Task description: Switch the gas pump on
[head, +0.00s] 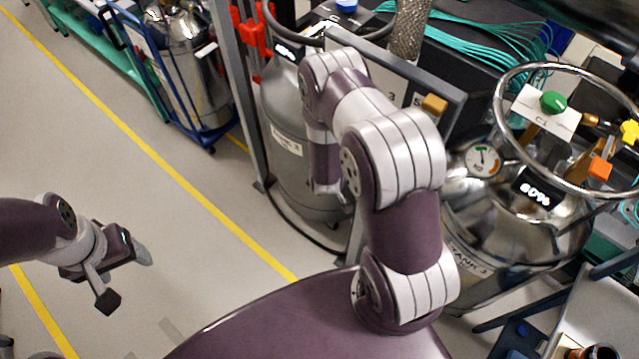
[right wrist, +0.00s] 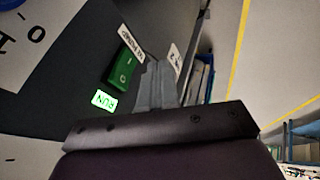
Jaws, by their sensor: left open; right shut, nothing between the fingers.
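In the right wrist view a green rocker switch (right wrist: 125,75), marked I and O, sits on a dark panel (right wrist: 75,70). A white label (right wrist: 132,42) beside it ends in "PUMP"; its start is hard to read. A small display (right wrist: 104,100) by the switch glows green and reads RUN. My right gripper (right wrist: 157,72) is shut and empty, its fingertips close beside the switch; I cannot tell whether they touch it. In the head view the right gripper is hidden behind my arm. My left gripper (head: 126,278) is open and empty over the floor at the lower left.
A steel tank (head: 520,235) with a ring handle, green knob (head: 553,102) and gauge (head: 483,160) stands at the right. Another tank (head: 285,135) stands behind my right arm. A blue cart (head: 185,80) holds a vessel. Floor at the left is clear.

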